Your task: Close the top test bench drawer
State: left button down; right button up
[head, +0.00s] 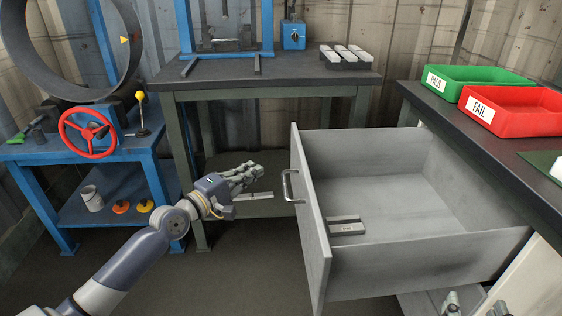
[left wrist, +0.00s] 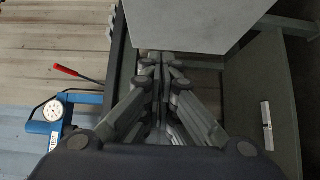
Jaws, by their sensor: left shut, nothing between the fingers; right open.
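The top test bench drawer is pulled far out, its grey front panel (head: 312,225) facing left in the head view. A metal handle (head: 289,186) is on that panel. A small grey block (head: 346,227) lies inside on the drawer floor. My left gripper (head: 258,170) is shut and empty, a little left of the handle and apart from it. Its closed fingers also show in the left wrist view (left wrist: 164,62), beneath a grey surface that I cannot identify for sure. My right gripper (head: 474,304) is open at the bottom right, below the drawer, partly cut off by the frame.
A green PASS bin (head: 478,78) and a red FAIL bin (head: 512,108) stand on the dark benchtop (head: 470,138) above the drawer. A press table (head: 270,80) stands behind my left gripper. A blue stand (head: 75,150) with a red wheel is at left. Floor is clear left of the drawer.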

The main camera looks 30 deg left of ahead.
pick_arm(q)
send_near(294, 153)
jog(key=w+a, duration=0.2)
jog(key=a, duration=0.1)
jog(key=shift+w+d+f+b, duration=0.2)
jog(key=shift+w+d+b, duration=0.1)
jog(key=shift+w+d, duration=1.3)
pick_arm(e)
jog(key=shift+a+r+t+y, duration=0.15)
jog(key=shift+r+t, duration=0.2)
jog(key=shift+r, duration=0.35)
jog(key=shift+a+r+t+y, duration=0.15)
jog(key=shift+r+t, duration=0.2)
jog(key=shift+r, duration=0.35)
pick_arm(q)
jog(key=shift+s+d, duration=0.15)
pick_arm(e)
jog(key=shift+d, duration=0.1)
